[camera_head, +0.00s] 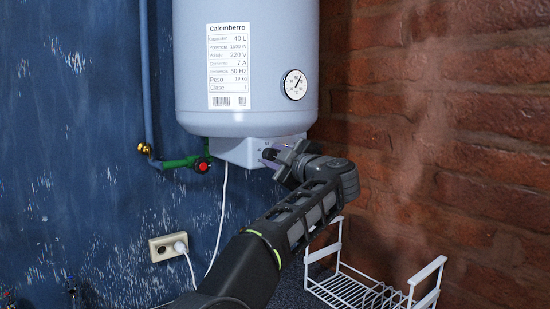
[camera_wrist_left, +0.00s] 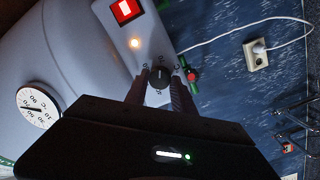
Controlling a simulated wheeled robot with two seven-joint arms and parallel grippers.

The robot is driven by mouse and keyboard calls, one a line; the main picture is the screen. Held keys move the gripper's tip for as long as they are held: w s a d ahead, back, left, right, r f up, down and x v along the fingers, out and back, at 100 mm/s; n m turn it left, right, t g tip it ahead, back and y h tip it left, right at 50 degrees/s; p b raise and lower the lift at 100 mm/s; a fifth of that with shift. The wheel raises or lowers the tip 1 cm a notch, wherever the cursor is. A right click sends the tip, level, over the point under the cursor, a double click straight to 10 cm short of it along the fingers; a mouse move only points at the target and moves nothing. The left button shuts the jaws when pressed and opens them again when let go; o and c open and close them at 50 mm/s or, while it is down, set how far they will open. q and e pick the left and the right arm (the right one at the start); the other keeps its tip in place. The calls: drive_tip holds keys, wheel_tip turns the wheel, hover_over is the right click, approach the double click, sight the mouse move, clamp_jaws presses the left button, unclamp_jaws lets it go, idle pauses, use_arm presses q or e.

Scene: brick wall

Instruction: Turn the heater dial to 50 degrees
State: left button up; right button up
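The heater (camera_head: 245,60) is a pale grey-blue tank on the wall with a box under it. Its dial (camera_wrist_left: 160,77) is a small dark round knob on that box, seen in the left wrist view with marks around it. My left gripper (camera_head: 280,158) is at the box in the head view and hides the dial there. In the left wrist view the fingers of my left gripper (camera_wrist_left: 161,85) stand apart, one on each side of the dial. I cannot tell whether they touch it. My right gripper is in neither view.
A round temperature gauge (camera_head: 295,85) is on the tank. A lit red switch (camera_wrist_left: 126,10) and an orange lamp (camera_wrist_left: 134,43) are beside the dial. A green pipe with red valve (camera_head: 202,166), a socket (camera_head: 168,247) with a cord and a white rack (camera_head: 372,295) are nearby.

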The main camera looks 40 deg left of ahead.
use_arm(q)
clamp_jaws()
